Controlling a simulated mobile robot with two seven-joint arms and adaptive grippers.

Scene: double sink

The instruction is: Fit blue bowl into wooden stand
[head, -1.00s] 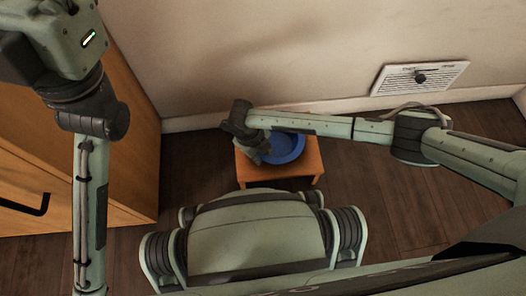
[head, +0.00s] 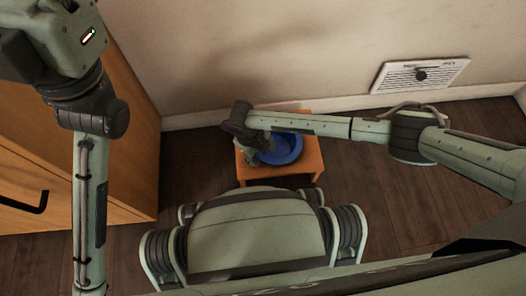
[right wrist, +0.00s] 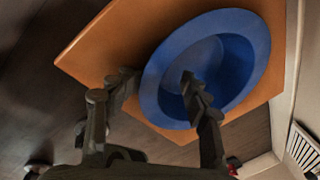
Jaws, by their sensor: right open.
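The blue bowl (head: 287,149) is over the top of the small orange-brown wooden stand (head: 311,168) on the floor by the wall. My right forearm covers its far side in the head view. My right gripper (head: 256,152) is at the bowl's left side. In the right wrist view, the open fingers (right wrist: 158,78) straddle the near rim of the bowl (right wrist: 233,60): one finger is over its inside, the other outside above the stand (right wrist: 100,45). I cannot tell whether the fingers touch the bowl or how deep it sits in the stand. My left gripper is not in view.
A wooden cabinet (head: 120,160) with a dark handle stands at the left. The wall (head: 260,50) runs close behind the stand, with a white vent (head: 400,80) low at the right. Bare dark floor (head: 380,190) lies right of the stand.

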